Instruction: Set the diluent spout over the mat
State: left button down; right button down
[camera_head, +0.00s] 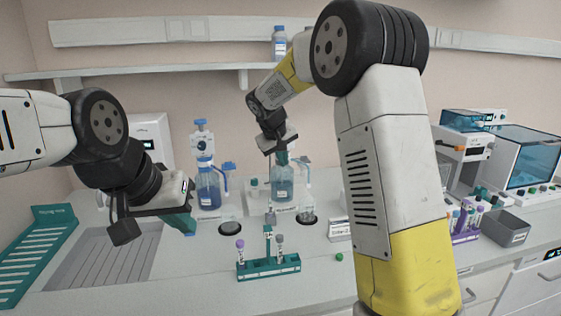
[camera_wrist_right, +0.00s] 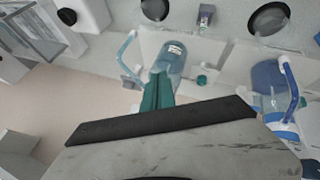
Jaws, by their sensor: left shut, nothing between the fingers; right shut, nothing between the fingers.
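Two dispenser bottles stand at the back of the bench; I cannot read which is the diluent. The left bottle (camera_head: 208,188) has a blue pump top and a blue spout (camera_head: 228,178) on its right. The right bottle (camera_head: 282,187) has a pale spout (camera_head: 304,170) on its right, also visible in the right wrist view (camera_wrist_right: 127,46). Dark round mats (camera_head: 230,229) and (camera_head: 308,223) lie in front of the bottles. My right gripper (camera_head: 281,158) is shut and empty at the right bottle's top; contact is unclear. My left gripper (camera_head: 186,228) is shut and empty, left of the left mat.
A teal tube rack (camera_head: 268,268) with a few tubes stands in front. A teal slotted rack (camera_head: 38,255) and grey grooved area (camera_head: 105,258) are at left. A grey bin (camera_head: 505,229), purple tube rack (camera_head: 466,236) and instruments are at right, partly behind my right arm.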

jog(key=d+v, duration=0.1)
jog(key=v, duration=0.9)
jog(key=s+d+m+y, duration=0.1)
jog(key=s+d, duration=0.5)
jog(key=s, duration=0.3)
jog(key=s+d+f+m+y, duration=0.1)
jog(key=s+f, duration=0.1)
jog(key=s, duration=0.9)
jog(key=s+d+f+m+y, duration=0.2)
jog(key=s+f, duration=0.1)
jog(key=s, duration=0.8)
jog(key=shift+s+d+y, duration=0.25)
jog(key=shift+d+y, duration=0.05)
jog(key=shift+d, duration=0.05)
